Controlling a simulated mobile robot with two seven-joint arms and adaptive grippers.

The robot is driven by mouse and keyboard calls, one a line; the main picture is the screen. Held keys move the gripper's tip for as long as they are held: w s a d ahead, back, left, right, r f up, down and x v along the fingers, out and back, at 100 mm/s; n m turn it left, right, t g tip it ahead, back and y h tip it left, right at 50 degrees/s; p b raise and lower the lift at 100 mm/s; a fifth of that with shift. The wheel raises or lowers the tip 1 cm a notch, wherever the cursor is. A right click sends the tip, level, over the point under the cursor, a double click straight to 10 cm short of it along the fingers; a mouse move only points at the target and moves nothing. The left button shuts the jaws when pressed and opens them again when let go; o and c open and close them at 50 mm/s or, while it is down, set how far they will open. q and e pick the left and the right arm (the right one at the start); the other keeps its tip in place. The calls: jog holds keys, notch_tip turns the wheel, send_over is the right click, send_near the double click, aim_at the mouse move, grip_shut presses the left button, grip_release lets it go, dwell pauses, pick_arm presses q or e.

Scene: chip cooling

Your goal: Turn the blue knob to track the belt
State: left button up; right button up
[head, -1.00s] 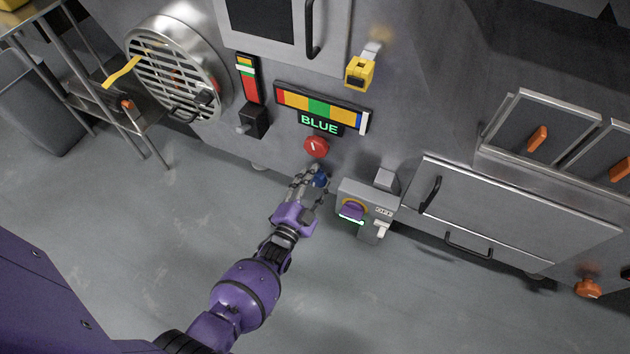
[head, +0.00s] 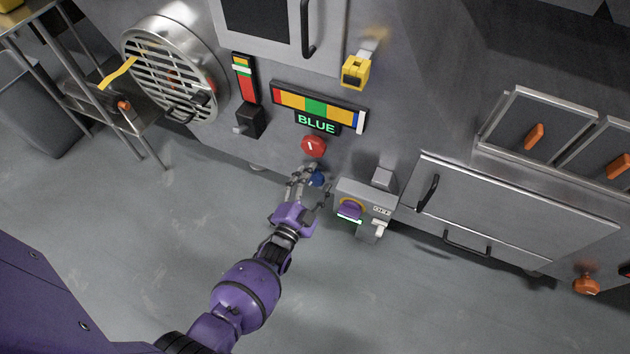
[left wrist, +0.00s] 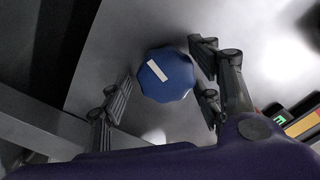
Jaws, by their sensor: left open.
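The blue knob (left wrist: 167,77) is a lobed disc with a white bar mark, which slants in the left wrist view. It shows small in the head view (head: 317,178), partly covered by my gripper, low on the grey machine under the red knob. My left gripper (left wrist: 162,95) is open, with one finger on each side of the blue knob. Gaps show between the fingers and the knob. In the head view the left gripper (head: 307,178) reaches up to the machine. My right gripper is not in view.
The red knob (head: 313,146) sits just above, under a BLUE display (head: 317,122) and a coloured scale bar (head: 320,106). A grey box with a purple knob (head: 349,210) stands close to the right. A round grille (head: 172,75) is at the left. The floor (head: 150,240) is clear.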

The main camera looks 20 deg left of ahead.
pick_arm(q)
jog(key=s, duration=1.2)
jog(key=shift+a, duration=0.2)
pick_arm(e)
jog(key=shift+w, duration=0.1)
pick_arm(q)
jog(key=w+n+b, duration=0.2)
jog(key=w+n, duration=0.3)
jog(key=w+n+b, duration=0.3)
jog(key=w+n, duration=0.3)
jog(key=shift+w+r+n, duration=0.1)
jog(key=shift+r+n, duration=0.1)
jog(key=shift+n, duration=0.1)
jog(key=shift+w, duration=0.5)
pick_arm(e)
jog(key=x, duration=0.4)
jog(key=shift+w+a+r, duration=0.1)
